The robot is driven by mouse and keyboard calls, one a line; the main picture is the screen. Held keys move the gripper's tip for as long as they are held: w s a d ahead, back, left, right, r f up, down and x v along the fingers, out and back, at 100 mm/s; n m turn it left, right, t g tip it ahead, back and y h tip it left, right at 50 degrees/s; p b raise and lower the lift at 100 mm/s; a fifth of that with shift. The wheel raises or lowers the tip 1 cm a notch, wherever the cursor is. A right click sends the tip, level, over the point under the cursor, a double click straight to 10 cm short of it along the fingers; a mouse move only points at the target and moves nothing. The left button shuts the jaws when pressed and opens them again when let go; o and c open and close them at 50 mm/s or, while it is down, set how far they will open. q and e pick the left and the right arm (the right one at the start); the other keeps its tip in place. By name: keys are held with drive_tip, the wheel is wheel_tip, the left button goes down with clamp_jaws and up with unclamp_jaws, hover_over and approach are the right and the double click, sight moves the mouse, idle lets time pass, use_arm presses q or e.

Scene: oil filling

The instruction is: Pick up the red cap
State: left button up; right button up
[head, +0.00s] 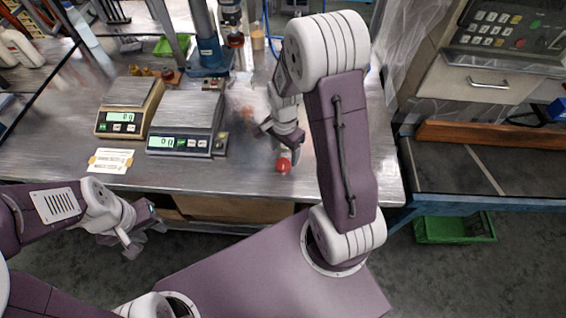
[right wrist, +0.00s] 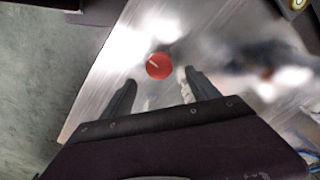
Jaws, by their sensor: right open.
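The red cap (head: 283,165) is small and round and rests on the metal table near its front edge. In the right wrist view the red cap (right wrist: 158,66) lies just beyond and between the two fingertips. My right gripper (head: 283,149) is open above the cap, its fingers apart and empty in the right wrist view (right wrist: 160,82). I cannot tell the exact height of the fingers over the cap. My left gripper (head: 142,240) hangs in front of the table, away from the cap; its fingers are too small to judge.
The metal table (head: 240,180) is clear around the cap. Two scales (head: 130,106) and (head: 187,118) stand to the left, with a label card (head: 111,161) in front. A drill-like stand (head: 207,52) is at the back. A green crate (head: 453,228) sits on the floor at right.

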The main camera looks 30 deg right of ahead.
sight(284, 163)
drive_tip(key=shift+w+f, duration=0.1)
drive_tip(key=shift+f, duration=0.15)
drive_tip(key=f, duration=0.4)
drive_tip(key=shift+s+a+f, duration=0.1)
drive_tip(key=shift+s+f, duration=0.05)
drive_tip(key=shift+s, duration=0.1)
drive_tip(key=shift+w+f, duration=0.25)
drive_tip(key=shift+f, duration=0.15)
drive_tip(key=shift+s+r, duration=0.1)
drive_tip(key=shift+s, duration=0.05)
drive_tip(key=c, duration=1.4)
